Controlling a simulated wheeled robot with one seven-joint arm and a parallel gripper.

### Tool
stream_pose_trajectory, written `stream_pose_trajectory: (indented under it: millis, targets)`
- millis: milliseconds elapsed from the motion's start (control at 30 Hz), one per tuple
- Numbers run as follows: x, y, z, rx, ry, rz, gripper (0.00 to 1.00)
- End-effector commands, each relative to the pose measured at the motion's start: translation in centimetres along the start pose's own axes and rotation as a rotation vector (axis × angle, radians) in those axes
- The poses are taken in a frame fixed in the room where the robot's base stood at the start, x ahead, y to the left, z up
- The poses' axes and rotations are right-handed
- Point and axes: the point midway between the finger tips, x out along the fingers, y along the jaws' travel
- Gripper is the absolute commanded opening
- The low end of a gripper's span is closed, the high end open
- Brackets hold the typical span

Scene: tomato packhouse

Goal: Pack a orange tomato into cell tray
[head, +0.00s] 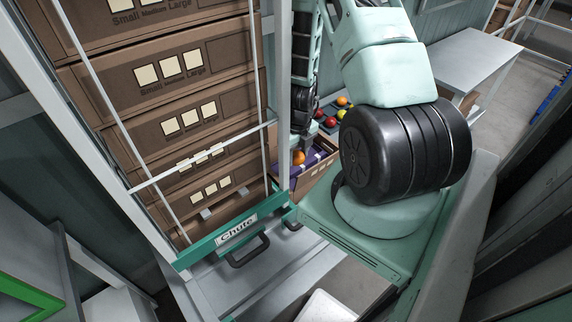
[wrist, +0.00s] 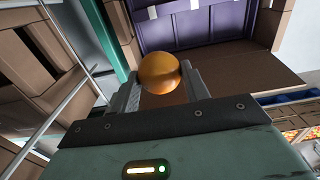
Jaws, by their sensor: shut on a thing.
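My gripper (wrist: 162,76) is shut on an orange tomato (wrist: 159,70), with one grey finger on each side of it. The tomato also shows in the head view (head: 299,158), just below the gripper. The purple cell tray (wrist: 232,24) lies inside a brown cardboard carton (wrist: 224,68), beyond the tomato in the wrist view. In the head view the purple tray (head: 318,158) shows only in part beside the tomato. I cannot tell how high the tomato is above it. My arm hides part of the carton.
A dark tray with red, orange and yellow tomatoes (head: 331,121) stands behind the carton. A rack of brown cartons (head: 185,122) with a green "Chute" rail (head: 236,228) is at the left. A grey table (head: 462,55) stands at the back right.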

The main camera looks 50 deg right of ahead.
Motion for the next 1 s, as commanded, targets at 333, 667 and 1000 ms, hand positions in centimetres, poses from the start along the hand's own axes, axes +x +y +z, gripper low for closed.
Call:
stream_pose_trajectory:
  millis: [333, 667, 1000]
  targets:
    - [5.5, 0.1, 0.0, 0.008, 0.000, 0.000, 0.35]
    - [6.7, 0.1, 0.1, 0.010, -0.001, -0.001, 0.35]
    - [9.7, 0.1, 0.0, 0.008, -0.001, -0.001, 0.35]
